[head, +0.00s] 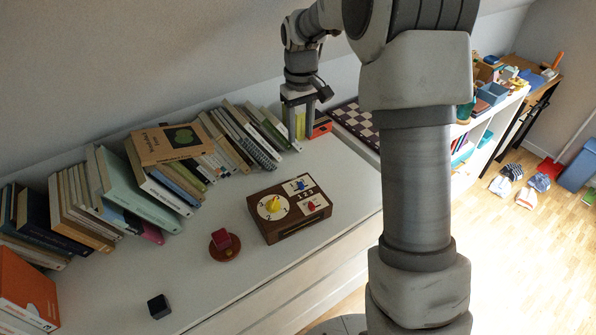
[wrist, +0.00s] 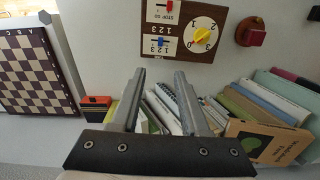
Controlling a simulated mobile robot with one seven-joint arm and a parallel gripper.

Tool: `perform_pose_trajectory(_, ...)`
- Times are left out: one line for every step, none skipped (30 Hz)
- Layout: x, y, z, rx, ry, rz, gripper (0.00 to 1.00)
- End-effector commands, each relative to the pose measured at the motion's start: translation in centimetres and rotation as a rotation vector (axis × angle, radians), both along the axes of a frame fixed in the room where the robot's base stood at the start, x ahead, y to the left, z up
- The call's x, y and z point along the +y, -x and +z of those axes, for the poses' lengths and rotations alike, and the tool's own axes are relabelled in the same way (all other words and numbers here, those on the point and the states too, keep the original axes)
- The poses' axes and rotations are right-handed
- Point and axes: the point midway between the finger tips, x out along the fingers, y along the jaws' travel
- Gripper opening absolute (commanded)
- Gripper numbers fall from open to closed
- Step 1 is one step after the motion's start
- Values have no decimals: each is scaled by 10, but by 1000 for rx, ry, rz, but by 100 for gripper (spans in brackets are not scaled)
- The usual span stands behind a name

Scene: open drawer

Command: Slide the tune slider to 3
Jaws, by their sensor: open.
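A dark brown wooden box (head: 289,208) stands on the white cabinet top. Its white panel carries a blue slider knob (head: 299,185) beside the figures 1, 2, 3. The blue knob also shows in the wrist view (wrist: 162,42), near the middle of its row; its exact setting is too small to tell. A red slider knob (wrist: 165,5) sits by STOP and GO lettering, and a yellow pointer knob (wrist: 203,36) sits on a round numbered dial. My gripper (head: 300,118) is open and empty, behind the box near the books, apart from it.
A row of books (head: 180,165) runs along the wall. A chessboard (head: 355,122) lies right of my gripper. A red block on a round brown base (head: 224,244) stands left of the box, and a black cube (head: 159,306) lies nearer the front. The top around the box is clear.

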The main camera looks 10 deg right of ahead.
Motion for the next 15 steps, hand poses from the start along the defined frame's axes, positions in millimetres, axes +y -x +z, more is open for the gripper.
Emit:
perform_pose_trajectory(0, 0, -4, 2, 0, 1, 45)
perform_pose_trajectory(0, 0, -7, 3, 0, 1, 45)
perform_pose_trajectory(0, 0, -11, 4, 0, 1, 45)
perform_pose_trajectory(0, 0, -16, 3, 0, 0, 45)
perform_pose_trajectory(0, 1, -21, 4, 0, 0, 45)
perform_pose_trajectory(0, 1, -28, 5, 0, 0, 45)
perform_pose_trajectory(0, 1, -34, 5, 0, 0, 45)
perform_pose_trajectory(0, 1, -41, 6, 0, 0, 45)
perform_pose_trajectory(0, 1, -50, 5, 0, 0, 45)
perform_pose_trajectory(0, 1, -56, 6, 0, 0, 45)
perform_pose_trajectory(0, 1, -63, 5, 0, 0, 45)
perform_pose_trajectory(0, 1, -72, 5, 0, 0, 45)
perform_pose_trajectory(0, 1, -78, 5, 0, 0, 45)
perform_pose_trajectory(0, 2, -85, 6, 0, 0, 45)
perform_pose_trajectory(0, 1, -94, 5, 0, 0, 45)
